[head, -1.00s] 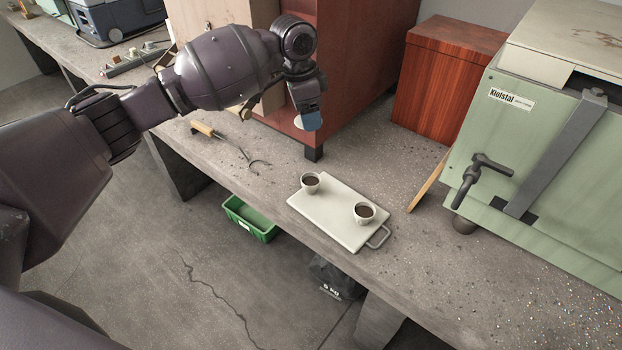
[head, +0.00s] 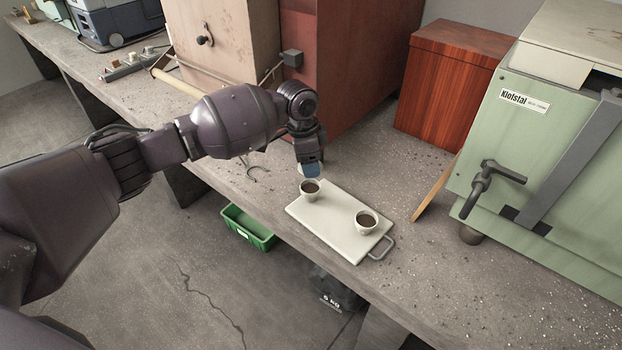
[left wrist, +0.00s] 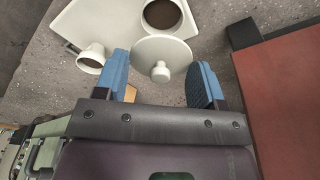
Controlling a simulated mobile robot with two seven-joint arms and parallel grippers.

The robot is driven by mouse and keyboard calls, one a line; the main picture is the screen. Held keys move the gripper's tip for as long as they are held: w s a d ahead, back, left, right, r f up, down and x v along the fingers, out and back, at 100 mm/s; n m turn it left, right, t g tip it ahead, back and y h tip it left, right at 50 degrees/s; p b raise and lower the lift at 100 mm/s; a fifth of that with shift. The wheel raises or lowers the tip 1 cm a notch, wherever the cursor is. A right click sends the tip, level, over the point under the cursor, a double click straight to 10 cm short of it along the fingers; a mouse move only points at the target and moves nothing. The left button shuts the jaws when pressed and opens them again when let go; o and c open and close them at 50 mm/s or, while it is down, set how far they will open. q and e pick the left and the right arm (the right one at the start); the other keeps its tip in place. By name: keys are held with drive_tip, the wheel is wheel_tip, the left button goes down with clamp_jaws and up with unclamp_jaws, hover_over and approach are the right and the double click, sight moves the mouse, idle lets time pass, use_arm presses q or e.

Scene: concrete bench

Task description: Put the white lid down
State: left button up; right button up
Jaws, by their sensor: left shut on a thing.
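My left gripper (head: 312,170) is shut on the white lid. In the left wrist view the round lid (left wrist: 148,49) with its small knob sits between the blue fingertips (left wrist: 162,82). In the head view the lid is mostly hidden by the fingers. The gripper is just behind the left white cup (head: 310,196) of dark liquid, which stands on a pale board (head: 329,227). A second such cup (head: 366,229) stands near the board's handle end. I cannot tell whether the lid touches anything below it. My right gripper is not in view.
A red-brown cabinet (head: 360,65) stands close behind the gripper. A wooden box (head: 450,85) and a green machine (head: 555,170) stand to the right. A green bin (head: 248,228) is below the front edge.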

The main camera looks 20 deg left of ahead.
sight(312, 189)
use_arm(q)
drive_tip(key=shift+f, duration=0.75)
wheel_tip(312, 189, down, 4)
drive_tip(key=shift+f+b, duration=0.1)
drive_tip(key=shift+b, duration=0.5)
drive_tip(key=shift+f, duration=0.35)
drive_tip(key=shift+r, duration=0.1)
drive_tip(key=o, duration=0.7)
drive_tip(key=shift+f, duration=0.2)
drive_tip(key=shift+o, duration=1)
